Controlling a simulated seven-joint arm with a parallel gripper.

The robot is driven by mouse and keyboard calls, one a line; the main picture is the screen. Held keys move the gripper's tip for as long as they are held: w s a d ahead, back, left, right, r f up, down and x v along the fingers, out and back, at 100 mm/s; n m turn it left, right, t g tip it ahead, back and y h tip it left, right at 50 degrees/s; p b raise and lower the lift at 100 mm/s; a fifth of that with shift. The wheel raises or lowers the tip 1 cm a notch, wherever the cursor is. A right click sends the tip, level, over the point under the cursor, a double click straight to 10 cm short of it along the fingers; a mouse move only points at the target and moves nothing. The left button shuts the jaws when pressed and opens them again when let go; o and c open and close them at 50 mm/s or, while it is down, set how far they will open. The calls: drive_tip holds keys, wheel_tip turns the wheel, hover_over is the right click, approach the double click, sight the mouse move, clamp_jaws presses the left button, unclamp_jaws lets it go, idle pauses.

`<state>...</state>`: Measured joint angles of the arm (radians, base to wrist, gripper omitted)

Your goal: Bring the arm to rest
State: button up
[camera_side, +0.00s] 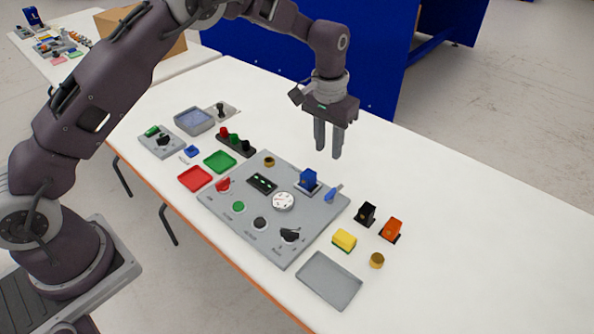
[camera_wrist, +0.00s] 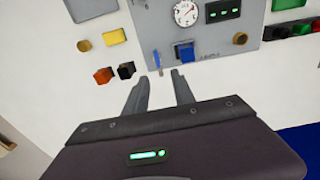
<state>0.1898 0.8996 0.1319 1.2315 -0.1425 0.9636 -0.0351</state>
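My gripper (camera_side: 328,152) hangs from my arm above the far side of the white table, fingers pointing down. In the wrist view my gripper (camera_wrist: 160,78) shows its two fingers apart with nothing between them. The fingertips are clear of every object. The grey panel (camera_side: 226,212) lies on the table below and to the left of my gripper in the side view. It carries a round dial (camera_side: 284,201), a blue part (camera_side: 309,178), a red part and several knobs. In the wrist view the blue part (camera_wrist: 184,52) and a thin blue lever (camera_wrist: 157,60) are just beyond the fingertips.
An orange block (camera_side: 391,229), a black block (camera_side: 366,213), a yellow block (camera_side: 344,240) and a brass cylinder (camera_side: 376,260) stand right of the panel. A grey tray (camera_side: 330,281) lies in front. Red (camera_side: 195,178) and green trays lie left. The table's right side is clear.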

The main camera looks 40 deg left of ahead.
drive_tip(key=s+a+r+t, duration=0.1)
drive_tip(key=s+a+r, duration=0.1)
drive_tip(key=s+r, duration=0.55)
drive_tip(key=s+a+r+t, duration=0.15)
drive_tip(key=s+r, duration=0.35)
drive_tip(key=r, duration=0.6)
drive_tip(key=s+a+t, duration=0.2)
drive_tip(key=s+a, duration=0.1)
drive_tip(key=s, duration=2)
drive_tip(key=shift+s+r, duration=0.3)
drive_tip(key=shift+s, duration=0.05)
